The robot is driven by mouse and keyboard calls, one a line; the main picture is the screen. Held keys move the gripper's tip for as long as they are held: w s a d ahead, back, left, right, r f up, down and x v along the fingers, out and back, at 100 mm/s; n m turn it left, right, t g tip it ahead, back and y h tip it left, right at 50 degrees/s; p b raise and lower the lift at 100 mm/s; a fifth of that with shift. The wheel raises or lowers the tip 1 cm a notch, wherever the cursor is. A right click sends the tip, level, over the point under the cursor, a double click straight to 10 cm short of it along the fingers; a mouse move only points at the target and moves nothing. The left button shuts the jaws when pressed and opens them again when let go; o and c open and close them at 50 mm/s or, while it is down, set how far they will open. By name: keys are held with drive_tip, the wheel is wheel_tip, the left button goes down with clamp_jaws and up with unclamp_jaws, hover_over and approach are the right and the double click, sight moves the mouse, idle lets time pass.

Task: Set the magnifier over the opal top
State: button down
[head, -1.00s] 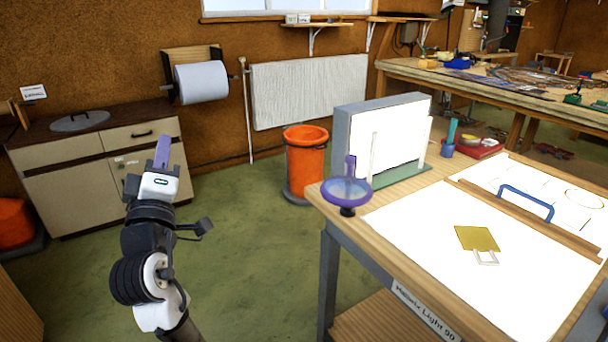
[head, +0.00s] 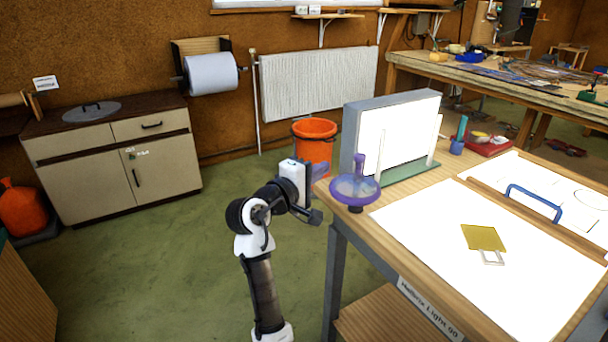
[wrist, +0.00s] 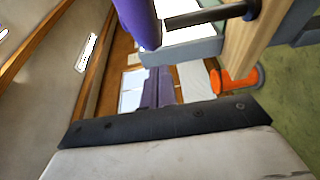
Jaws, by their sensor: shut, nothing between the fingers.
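The purple magnifier (head: 355,189), a round disc with an upright handle on a dark stem and foot, stands at the near left corner of the light table. In the wrist view its purple disc (wrist: 140,20) shows sideways at the top, partly cut off. The glowing white opal top (head: 430,225) lies flat to its right. The fingers (wrist: 157,88) also show in the wrist view.
A yellow glass piece (head: 484,237) and a small pale-framed piece (head: 493,258) lie on the opal top. A wooden bar (head: 535,222) and blue handle (head: 533,201) border it. An upright lit box (head: 398,133) stands behind the magnifier. An orange bin (head: 313,143) stands on the floor.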

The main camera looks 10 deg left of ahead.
drive_tip(key=shift+s+d+p, duration=0.6)
drive_tip(key=shift+s+d, duration=0.75)
drive_tip(key=shift+d, duration=0.1)
